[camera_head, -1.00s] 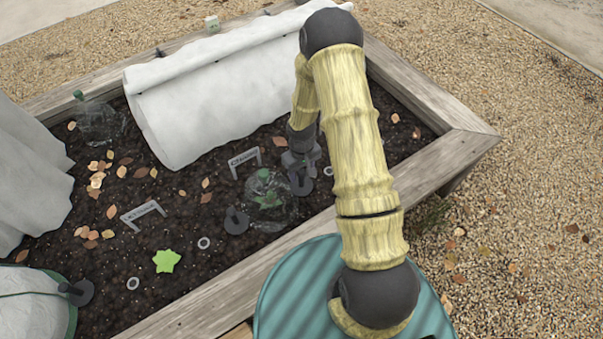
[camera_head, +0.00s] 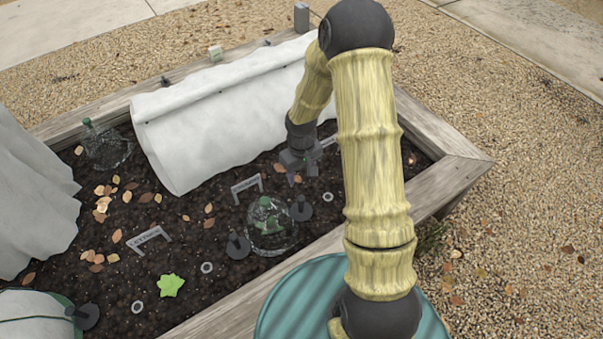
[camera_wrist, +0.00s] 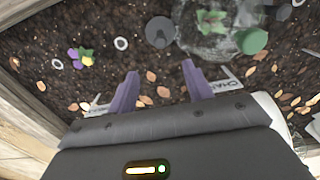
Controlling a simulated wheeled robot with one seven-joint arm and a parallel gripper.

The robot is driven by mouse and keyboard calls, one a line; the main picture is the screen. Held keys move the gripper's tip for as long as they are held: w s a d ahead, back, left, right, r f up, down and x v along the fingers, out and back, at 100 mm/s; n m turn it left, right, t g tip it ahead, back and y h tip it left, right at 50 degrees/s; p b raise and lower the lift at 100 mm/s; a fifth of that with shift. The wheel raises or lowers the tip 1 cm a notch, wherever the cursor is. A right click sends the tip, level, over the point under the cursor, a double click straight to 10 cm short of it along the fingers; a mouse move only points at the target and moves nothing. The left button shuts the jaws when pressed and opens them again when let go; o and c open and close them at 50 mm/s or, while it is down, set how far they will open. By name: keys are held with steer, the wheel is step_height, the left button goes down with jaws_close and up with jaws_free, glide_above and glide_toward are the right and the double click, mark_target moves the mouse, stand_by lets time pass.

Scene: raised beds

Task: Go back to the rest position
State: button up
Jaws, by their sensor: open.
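My gripper (camera_head: 292,172) hangs over the soil of the raised bed, in front of the white fleece roll. In the wrist view my gripper (camera_wrist: 158,90) shows two purple fingers, spread apart with nothing between them. Only dark soil and dry leaves (camera_wrist: 148,100) lie below them. In the head view my arm partly hides the right part of the bed.
A clear cloche with a green cap (camera_head: 268,222) stands near the front plank, with dark round-based pegs (camera_head: 238,247) beside it. The white fleece (camera_head: 215,125) lies behind. Plant labels (camera_head: 148,238) stand in the soil. A wooden frame (camera_head: 455,175) edges the bed.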

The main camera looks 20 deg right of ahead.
stand_by(0.3)
steer(key=s+r+m+t, duration=0.3)
steer(key=s+r, duration=1.2)
steer(key=r, duration=0.4)
step_height(320, 180, up, 30)
steer(key=p, duration=3)
steer(key=shift+w+f+p, duration=0.15)
steer(key=shift+w+p, duration=0.15)
